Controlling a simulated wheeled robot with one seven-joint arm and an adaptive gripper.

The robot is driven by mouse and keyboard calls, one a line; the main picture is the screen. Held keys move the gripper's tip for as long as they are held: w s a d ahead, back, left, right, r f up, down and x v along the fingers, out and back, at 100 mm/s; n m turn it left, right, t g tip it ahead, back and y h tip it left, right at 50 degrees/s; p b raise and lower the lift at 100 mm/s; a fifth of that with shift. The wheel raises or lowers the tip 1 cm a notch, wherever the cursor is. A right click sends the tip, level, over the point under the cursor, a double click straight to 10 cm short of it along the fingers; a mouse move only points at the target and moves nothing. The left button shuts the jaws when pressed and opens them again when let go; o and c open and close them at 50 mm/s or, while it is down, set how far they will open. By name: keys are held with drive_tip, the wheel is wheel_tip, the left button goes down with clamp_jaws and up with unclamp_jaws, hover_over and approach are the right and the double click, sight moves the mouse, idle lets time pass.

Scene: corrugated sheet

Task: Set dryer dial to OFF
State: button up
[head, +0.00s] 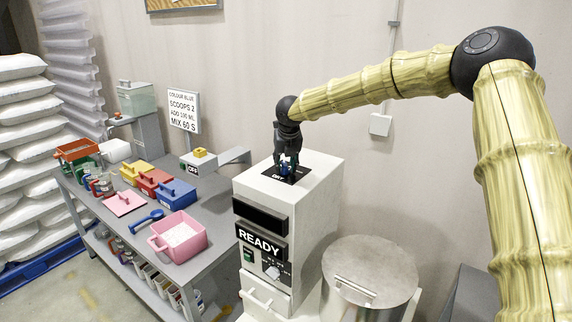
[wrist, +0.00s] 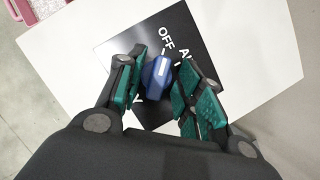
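The dryer (head: 322,190) is a white cabinet with a black dial plate (wrist: 115,50) on its top. A blue dial knob (wrist: 158,80) with a white mark stands on that plate; the mark points roughly toward the printed OFF. Part of another label shows to the right of OFF, and more lettering is largely hidden behind my gripper. My gripper (head: 288,165) points down over the plate. In the wrist view its fingers (wrist: 160,75) straddle the knob, open, with a small gap on the right; contact on the left side is unclear.
A round metal lid (head: 370,270) stands at right. A grey bench (head: 120,232) at left holds a pink tub (head: 160,245), coloured boxes and a sign (head: 184,110).

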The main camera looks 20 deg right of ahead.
drive_tip(key=v, duration=1.2)
idle(0.3)
